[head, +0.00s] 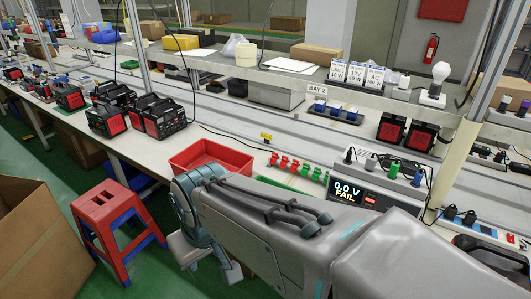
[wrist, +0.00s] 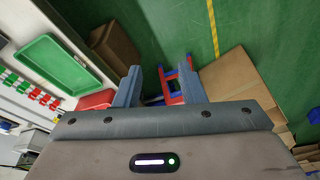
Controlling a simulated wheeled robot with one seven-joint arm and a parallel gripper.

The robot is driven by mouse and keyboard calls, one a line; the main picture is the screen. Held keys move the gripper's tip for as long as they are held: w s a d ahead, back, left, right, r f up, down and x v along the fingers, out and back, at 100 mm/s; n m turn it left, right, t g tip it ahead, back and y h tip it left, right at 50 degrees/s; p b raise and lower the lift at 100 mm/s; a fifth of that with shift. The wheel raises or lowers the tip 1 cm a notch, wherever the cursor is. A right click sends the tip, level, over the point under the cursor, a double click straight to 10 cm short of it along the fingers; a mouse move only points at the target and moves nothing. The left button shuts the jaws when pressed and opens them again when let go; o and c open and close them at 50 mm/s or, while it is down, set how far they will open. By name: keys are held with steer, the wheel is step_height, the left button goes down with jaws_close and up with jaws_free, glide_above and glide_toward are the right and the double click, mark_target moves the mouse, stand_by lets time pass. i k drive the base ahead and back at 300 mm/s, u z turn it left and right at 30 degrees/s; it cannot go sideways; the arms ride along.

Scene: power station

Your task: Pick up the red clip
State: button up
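Several red clips (head: 283,162) stand in a row with green clips (head: 311,172) on the bench, right of the red tray in the head view. The row also shows at the left edge of the wrist view, with red clips (wrist: 12,80) and green clips (wrist: 36,93). My gripper (head: 208,262) is low at the front of the bench, apart from the clips. In the wrist view my gripper (wrist: 160,90) has its fingers spread with nothing held between them, pointing towards the floor and stool. My arm hides part of the bench front.
A red tray (head: 212,153) lies left of the clips; a green tray (wrist: 52,66) shows in the wrist view. A red and blue stool (head: 108,208) and a cardboard box (head: 38,235) stand on the floor. A tester reading "0.0 V FAIL" (head: 347,192) is right of the clips.

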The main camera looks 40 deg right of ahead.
mark_target(294, 167)
steer(key=z, duration=0.55)
steer(key=i, duration=0.85)
steer(key=z, duration=0.7)
